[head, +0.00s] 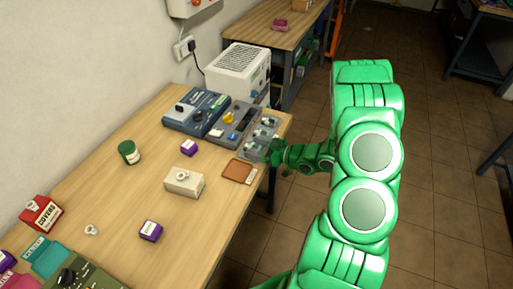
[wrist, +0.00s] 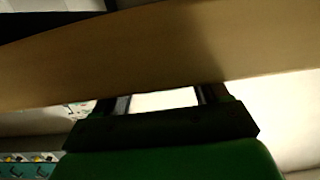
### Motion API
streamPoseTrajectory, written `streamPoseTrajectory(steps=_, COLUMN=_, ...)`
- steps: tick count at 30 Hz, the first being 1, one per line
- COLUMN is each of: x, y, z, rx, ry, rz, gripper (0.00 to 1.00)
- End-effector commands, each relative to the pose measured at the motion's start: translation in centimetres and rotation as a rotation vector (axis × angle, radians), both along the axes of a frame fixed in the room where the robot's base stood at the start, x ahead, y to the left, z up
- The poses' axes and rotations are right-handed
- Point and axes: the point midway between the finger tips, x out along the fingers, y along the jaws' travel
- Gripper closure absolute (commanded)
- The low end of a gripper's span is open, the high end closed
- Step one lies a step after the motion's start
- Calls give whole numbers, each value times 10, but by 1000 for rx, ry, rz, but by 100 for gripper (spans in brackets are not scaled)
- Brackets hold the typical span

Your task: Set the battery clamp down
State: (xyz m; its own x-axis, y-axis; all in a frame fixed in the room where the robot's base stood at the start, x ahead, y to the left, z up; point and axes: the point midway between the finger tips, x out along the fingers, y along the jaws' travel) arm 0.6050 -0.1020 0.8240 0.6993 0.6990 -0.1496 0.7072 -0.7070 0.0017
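My gripper (head: 277,153) is at the right edge of the workbench (head: 215,215), close beside a clear compartment tray (head: 262,138) and a brown pad (head: 238,171). In the wrist view the two fingers of my gripper (wrist: 164,99) stand apart, with a bright pale area between them. I cannot tell whether that area is a held thing or background. I cannot make out a battery clamp in the gripper. A small pale ring-shaped piece (head: 91,230) lies on the bench at the left; I cannot tell whether it is a clamp.
Blue (head: 195,111) and grey (head: 234,122) devices stand behind the tray. A pale box (head: 184,182), a green jar (head: 129,153) and purple boxes (head: 189,148) are spread over the bench. A red box (head: 41,214) is at the left. Bare wood lies between them.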

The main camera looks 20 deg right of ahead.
Motion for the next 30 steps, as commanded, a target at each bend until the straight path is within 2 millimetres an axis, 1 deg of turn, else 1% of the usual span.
streamPoseTrajectory(steps=15, x=0, y=0, z=0, rx=1, ry=0, rz=-1, gripper=26)
streamPoseTrajectory(steps=23, x=-14, y=-14, z=3, rx=1, ry=1, rz=-1, gripper=26)
streamPoseTrajectory(steps=30, x=-32, y=-31, z=10, rx=1, ry=3, rz=-1, gripper=26)
